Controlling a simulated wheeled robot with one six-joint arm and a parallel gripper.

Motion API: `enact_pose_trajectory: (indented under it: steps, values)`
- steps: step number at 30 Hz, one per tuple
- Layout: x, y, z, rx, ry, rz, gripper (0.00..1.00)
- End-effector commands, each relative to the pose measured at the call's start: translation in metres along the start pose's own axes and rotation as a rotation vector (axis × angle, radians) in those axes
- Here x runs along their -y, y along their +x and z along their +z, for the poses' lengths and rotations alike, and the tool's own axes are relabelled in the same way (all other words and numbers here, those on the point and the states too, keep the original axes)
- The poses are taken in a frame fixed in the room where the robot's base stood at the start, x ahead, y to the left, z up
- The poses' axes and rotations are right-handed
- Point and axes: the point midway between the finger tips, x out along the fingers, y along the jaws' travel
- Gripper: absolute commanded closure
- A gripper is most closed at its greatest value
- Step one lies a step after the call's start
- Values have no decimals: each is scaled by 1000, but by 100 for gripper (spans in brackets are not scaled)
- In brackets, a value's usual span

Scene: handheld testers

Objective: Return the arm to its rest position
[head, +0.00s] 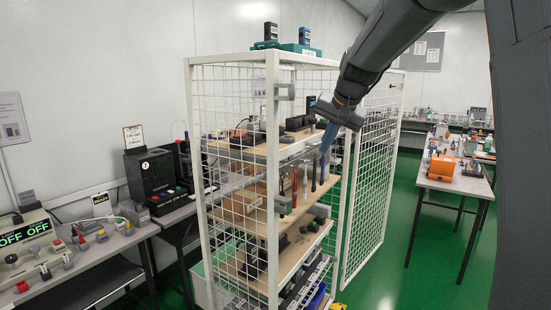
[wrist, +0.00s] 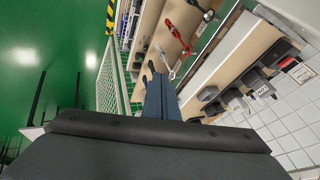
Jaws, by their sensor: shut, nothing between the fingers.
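My arm reaches in from the top right of the head view. My gripper (head: 327,143) points down at the open front of a white mesh cabinet (head: 272,120), close to its upper shelves. In the wrist view my gripper's blue-grey fingers (wrist: 161,95) lie together, shut, with nothing seen between them. Whether the fingers touch a shelf cannot be told.
The cabinet's mesh door (head: 375,160) stands open just right of my gripper. Several small devices sit on the shelves. A bench with an orange device (head: 441,166) stands at the right, another bench (head: 85,262) at the left. Green floor (head: 385,270) is clear between cabinet and right bench.

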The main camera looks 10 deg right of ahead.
Motion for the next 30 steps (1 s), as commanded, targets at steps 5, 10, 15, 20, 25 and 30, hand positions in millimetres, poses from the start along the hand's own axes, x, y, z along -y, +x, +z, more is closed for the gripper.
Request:
enact_pose_trajectory:
  steps: [5, 10, 15, 20, 25, 30]
  values:
    - [-45, 39, 107, 113, -133, 88, 100]
    - [-94, 58, 212, 224, -279, 157, 100]
    - [-143, 60, 307, 327, -419, 201, 100]
    - [-174, 55, 365, 392, -505, 219, 100]
    - [-186, 52, 386, 417, -539, 224, 100]
    - [-186, 52, 386, 417, -539, 224, 100]
